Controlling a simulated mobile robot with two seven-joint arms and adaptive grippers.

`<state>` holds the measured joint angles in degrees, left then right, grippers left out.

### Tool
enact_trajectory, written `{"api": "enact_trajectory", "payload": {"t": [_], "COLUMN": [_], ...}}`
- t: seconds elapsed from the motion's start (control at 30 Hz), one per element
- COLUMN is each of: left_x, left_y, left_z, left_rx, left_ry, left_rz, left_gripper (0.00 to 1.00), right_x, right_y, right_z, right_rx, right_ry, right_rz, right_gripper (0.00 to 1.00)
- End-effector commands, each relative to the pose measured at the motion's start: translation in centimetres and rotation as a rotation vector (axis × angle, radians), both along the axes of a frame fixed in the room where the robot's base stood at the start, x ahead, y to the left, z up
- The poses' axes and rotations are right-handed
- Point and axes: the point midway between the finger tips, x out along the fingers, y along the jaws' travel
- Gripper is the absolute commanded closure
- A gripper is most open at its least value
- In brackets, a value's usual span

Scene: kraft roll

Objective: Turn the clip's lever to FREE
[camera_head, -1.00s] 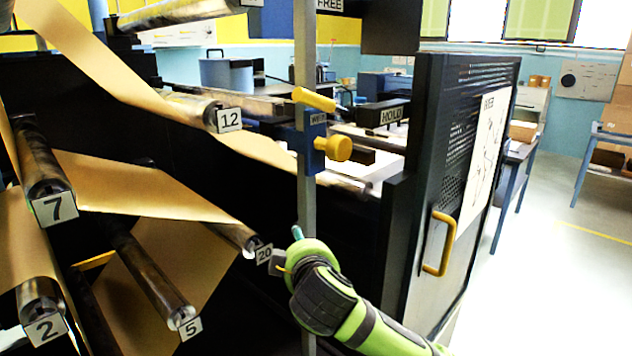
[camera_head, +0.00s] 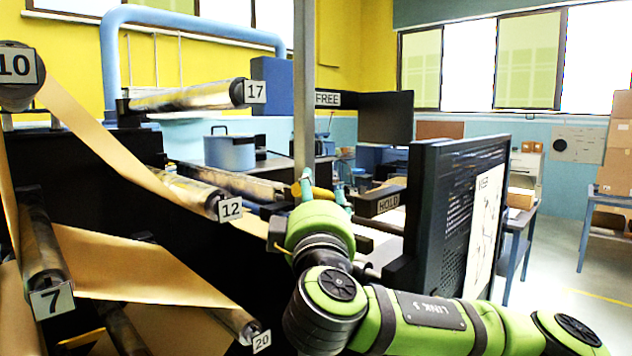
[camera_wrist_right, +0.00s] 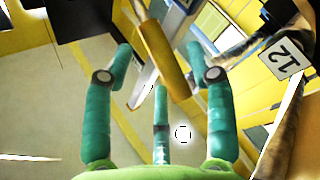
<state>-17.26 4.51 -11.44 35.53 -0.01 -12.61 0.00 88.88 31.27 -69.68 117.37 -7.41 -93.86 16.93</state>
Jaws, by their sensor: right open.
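The clip's yellow lever (camera_head: 318,193) shows at the upright metal post (camera_head: 304,90), just above my right wrist. Most of the clip's body is hidden behind my arm. My right gripper (camera_head: 322,187) is at the lever, with teal fingertips on either side of it in the head view. In the right wrist view, the yellow lever (camera_wrist_right: 163,55) lies between the spread fingers of my open gripper (camera_wrist_right: 158,62); I cannot tell whether any finger touches it. My left gripper is not in view.
A dark perforated door panel (camera_head: 455,215) stands at the right. Open floor (camera_head: 560,300) lies beyond it.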

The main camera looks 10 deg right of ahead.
Motion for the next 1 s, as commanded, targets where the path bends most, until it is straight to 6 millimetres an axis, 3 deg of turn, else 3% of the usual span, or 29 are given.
{"api": "enact_trajectory", "payload": {"t": [0.2,0.47,0.5,0.63,1.0], "left_x": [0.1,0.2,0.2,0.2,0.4], "left_y": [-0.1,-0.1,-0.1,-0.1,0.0], "left_z": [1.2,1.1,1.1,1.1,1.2], "left_rx": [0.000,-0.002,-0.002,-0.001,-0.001], "left_ry": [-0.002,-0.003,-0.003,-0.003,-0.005], "left_rz": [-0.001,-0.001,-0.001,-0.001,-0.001], "left_gripper": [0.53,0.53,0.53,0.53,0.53], "right_x": [2.0,2.2,2.2,2.2,2.7], "right_y": [-0.4,-0.4,-0.4,-0.4,-0.4], "right_z": [0.6,0.5,0.5,0.5,0.7], "right_rx": [-0.001,0.001,0.001,0.000,0.023], "right_ry": [0.001,0.000,0.000,0.002,0.017], "right_rz": [-0.001,0.002,0.002,0.001,0.001], "right_gripper": [0.44,0.44,0.48,1.00,1.00]}}
